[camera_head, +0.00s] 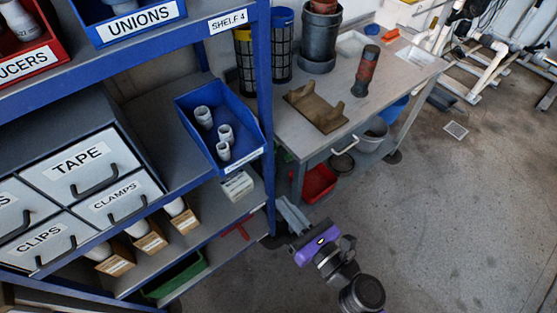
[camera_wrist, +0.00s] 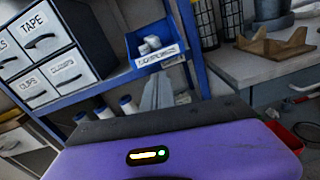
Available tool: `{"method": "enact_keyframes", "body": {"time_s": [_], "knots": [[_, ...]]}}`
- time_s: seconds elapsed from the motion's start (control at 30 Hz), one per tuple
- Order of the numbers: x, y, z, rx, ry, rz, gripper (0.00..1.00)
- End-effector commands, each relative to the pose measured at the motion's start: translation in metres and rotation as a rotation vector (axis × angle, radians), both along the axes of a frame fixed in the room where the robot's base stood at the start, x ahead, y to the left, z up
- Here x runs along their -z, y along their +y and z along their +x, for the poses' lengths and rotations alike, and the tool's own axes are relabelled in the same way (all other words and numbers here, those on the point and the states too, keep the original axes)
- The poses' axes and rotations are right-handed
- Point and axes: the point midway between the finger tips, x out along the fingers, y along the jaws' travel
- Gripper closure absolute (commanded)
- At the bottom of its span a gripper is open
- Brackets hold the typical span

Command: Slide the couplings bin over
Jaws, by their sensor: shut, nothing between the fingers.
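The couplings bin (camera_head: 241,162) is a blue open bin holding several white pipe fittings. It sits on the middle shelf, near the blue right-hand post, with its labelled front at the shelf edge. It also shows in the wrist view (camera_wrist: 158,57), where its label reads as couplings. My gripper (camera_head: 286,207) is shut and empty. It is below and to the right of the bin in the head view, in front of the shelving and apart from it. In the wrist view my fingers (camera_wrist: 158,92) point toward the shelf, below the bin label.
Labelled drawers (camera_head: 82,165) stand left of the bin, with bare shelf (camera_head: 160,130) between. The blue post (camera_head: 265,120) rises at its right. A workbench (camera_head: 345,100) with a brown cradle (camera_head: 316,112) stands further right. The floor (camera_head: 430,220) is open on the right.

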Motion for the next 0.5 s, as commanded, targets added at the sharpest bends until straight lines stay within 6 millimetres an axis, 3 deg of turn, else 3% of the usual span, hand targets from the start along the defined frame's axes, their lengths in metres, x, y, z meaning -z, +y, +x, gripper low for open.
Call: {"method": "enact_keyframes", "body": {"time_s": [0.27,0.5], "knots": [[-0.002,0.005,0.004,-0.009,-0.080,-0.118,1.00],[-0.004,0.026,0.034,-0.009,-0.079,-0.115,1.00]]}}
